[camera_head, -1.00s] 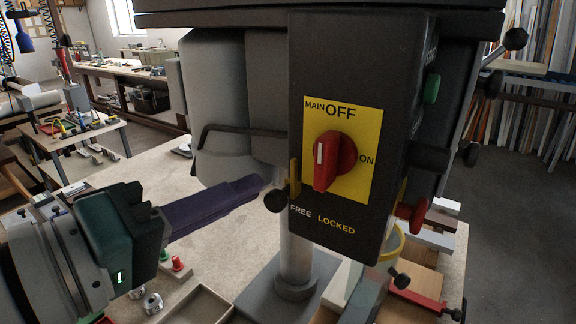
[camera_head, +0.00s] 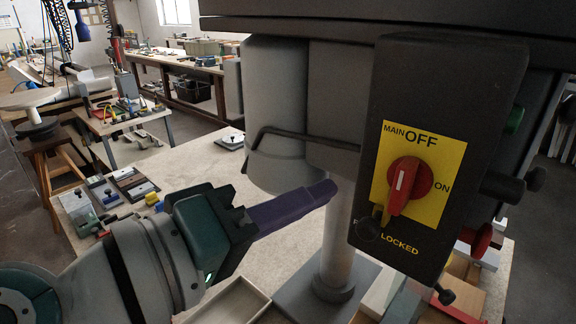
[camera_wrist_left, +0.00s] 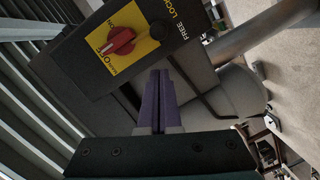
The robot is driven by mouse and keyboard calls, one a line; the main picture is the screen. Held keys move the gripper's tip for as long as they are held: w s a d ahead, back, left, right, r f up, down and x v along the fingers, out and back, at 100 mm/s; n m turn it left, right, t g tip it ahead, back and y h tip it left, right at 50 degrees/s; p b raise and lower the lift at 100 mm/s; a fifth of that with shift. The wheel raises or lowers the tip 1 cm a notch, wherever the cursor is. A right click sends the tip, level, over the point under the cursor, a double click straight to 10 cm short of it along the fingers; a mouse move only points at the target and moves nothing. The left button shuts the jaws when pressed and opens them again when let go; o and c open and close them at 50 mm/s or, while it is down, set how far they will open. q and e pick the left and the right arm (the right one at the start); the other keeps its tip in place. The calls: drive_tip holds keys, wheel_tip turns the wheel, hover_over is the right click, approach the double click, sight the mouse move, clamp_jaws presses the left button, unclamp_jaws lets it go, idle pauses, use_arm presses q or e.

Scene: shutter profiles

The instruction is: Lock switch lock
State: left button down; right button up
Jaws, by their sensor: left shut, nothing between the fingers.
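A dark control box (camera_head: 440,100) carries a yellow plate (camera_head: 428,205) with a red rotary switch (camera_head: 410,180) pointing at OFF. Below it is a small yellow lever with a black knob (camera_head: 367,229), which covers most of the word FREE, left of LOCKED. In the left wrist view the knob (camera_wrist_left: 163,29) lies beyond the fingertips, beside the red switch (camera_wrist_left: 120,41). My left gripper (camera_head: 328,189) has purple fingers, shut and empty. It points at the box from the left, its tips apart from the knob in the picture. My right gripper is not in view.
The machine's grey column (camera_head: 335,240) stands behind the fingertips. A bent dark rod (camera_head: 300,138) runs above them. A shallow tray (camera_head: 228,304) lies on the bench below. A red knob (camera_head: 481,240) juts out at the box's right.

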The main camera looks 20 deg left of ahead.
use_arm(q)
drive_tip(key=b+v, duration=0.4)
drive_tip(key=v, duration=0.6)
drive_tip(key=shift+a, duration=0.35)
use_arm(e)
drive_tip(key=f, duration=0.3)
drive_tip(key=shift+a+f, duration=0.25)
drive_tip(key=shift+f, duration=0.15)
use_arm(q)
drive_tip(key=shift+r, duration=0.15)
drive_tip(key=s+d+f+m+g+y, duration=0.2)
drive_tip(key=s+f+m+g, duration=0.2)
drive_tip(key=f+m+g, duration=0.45)
drive_tip(key=s+a+f+g+y, duration=0.2)
drive_tip(key=s+a+f+y, duration=0.3)
drive_tip(key=a+f, duration=0.15)
wheel_tip(320, 180, up, 14)
drive_tip(key=p, duration=1.4)
drive_tip(key=shift+s+a+m+g+y, duration=0.3)
drive_tip(key=shift+s+m+g, duration=0.05)
drive_tip(key=shift+s, duration=0.05)
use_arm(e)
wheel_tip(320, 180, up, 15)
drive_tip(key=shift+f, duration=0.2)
